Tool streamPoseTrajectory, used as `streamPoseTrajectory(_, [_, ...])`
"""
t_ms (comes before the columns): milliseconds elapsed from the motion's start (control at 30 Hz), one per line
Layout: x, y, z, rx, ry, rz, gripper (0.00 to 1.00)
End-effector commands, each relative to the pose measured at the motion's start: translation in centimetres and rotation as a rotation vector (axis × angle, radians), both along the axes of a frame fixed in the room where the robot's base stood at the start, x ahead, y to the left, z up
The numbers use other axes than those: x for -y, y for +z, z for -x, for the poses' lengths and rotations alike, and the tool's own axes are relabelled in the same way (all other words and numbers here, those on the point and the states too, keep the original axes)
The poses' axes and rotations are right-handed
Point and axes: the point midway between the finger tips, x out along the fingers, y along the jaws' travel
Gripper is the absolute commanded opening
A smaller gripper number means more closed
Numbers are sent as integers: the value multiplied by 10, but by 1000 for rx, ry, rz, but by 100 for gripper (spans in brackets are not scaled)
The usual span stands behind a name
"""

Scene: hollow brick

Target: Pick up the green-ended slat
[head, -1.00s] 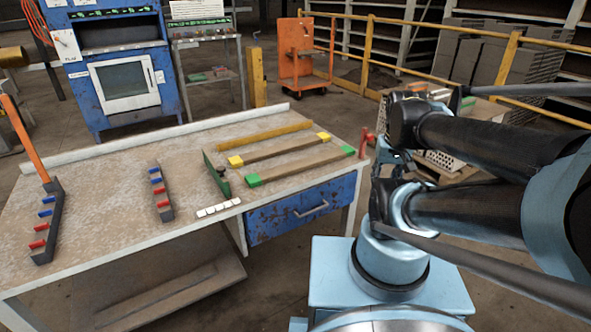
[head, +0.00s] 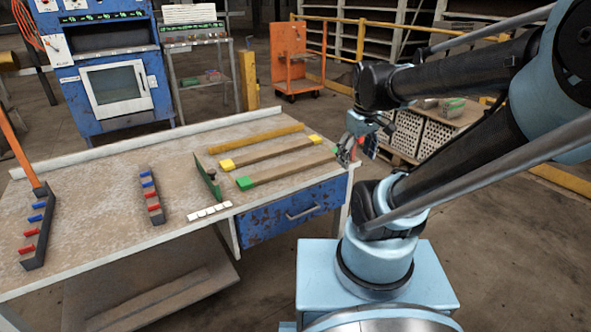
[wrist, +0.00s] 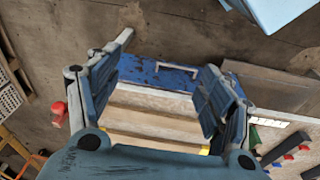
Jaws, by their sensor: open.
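The green-ended slat (head: 290,167) is a flat brown bar with green ends. It lies on the table, nearest the front edge of several slats. Slats cross the view between the fingers, and the fingers hide the green ends there.
Behind lie a yellow-ended slat (head: 270,152) and a yellow slat (head: 256,137). A green upright plate (head: 207,174) and white blocks (head: 209,212) stand left. Dark racks with red and blue pegs (head: 151,197) are further left. A blue drawer (head: 292,212) is below.

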Motion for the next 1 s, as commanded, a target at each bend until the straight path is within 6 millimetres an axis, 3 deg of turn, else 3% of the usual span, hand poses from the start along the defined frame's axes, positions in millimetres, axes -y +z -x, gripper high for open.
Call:
streamPoseTrajectory(200, [-24, 21, -48, -24, 295, 35, 73])
streamPoseTrajectory(500, [-66, 32, -114, -53, 705, 75, 73])
streamPoseTrajectory(767, [-111, 28, -171, -76, 1061, 103, 73])
streamPoseTrajectory(1000, [-158, 11, -217, -93, 1375, 121, 73])
